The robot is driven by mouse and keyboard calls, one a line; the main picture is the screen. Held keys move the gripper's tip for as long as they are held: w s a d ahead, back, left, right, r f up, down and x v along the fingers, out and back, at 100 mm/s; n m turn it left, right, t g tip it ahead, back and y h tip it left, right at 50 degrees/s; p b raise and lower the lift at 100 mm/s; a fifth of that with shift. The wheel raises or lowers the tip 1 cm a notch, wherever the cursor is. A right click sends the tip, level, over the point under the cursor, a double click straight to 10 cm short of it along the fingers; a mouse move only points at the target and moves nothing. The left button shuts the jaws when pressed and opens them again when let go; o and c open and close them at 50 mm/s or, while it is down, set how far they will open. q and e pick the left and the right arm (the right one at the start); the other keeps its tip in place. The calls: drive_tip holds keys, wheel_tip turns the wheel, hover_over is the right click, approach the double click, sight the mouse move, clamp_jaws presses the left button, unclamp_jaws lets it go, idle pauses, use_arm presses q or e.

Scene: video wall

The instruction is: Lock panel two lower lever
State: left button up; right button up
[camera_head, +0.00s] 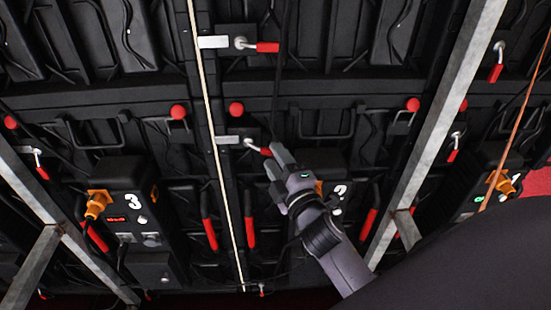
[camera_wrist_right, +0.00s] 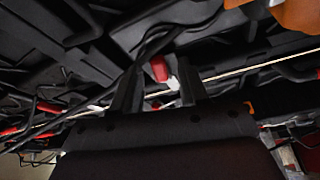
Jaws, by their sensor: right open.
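Panel two's box (camera_head: 335,192), marked 2, sits behind my right gripper and is partly hidden by it. The panel's lower lever (camera_head: 254,147) has a red grip and a pale shank, slanting down to the right from a light plate (camera_head: 229,140). My right gripper (camera_head: 277,160) is open, its fingertips close to the lever's red end. In the right wrist view the red grip (camera_wrist_right: 159,69) shows between the open fingers (camera_wrist_right: 157,88), near their tips. I cannot tell whether they touch. My left gripper is not in view.
An upper lever (camera_head: 265,46) with a red grip lies nearly level above. Metal struts (camera_head: 440,120) cross at right and left. A pale cable (camera_head: 212,125) hangs left of the lever. Panel three's box (camera_head: 125,205) is at left, with an orange plug (camera_head: 97,204).

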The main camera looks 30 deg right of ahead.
use_arm(q)
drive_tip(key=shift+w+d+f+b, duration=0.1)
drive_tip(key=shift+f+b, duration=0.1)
drive_tip(key=shift+b, duration=0.25)
use_arm(e)
drive_tip(key=s, duration=0.6)
drive_tip(key=shift+s+a+f, duration=0.2)
drive_tip(key=shift+s+f, duration=0.05)
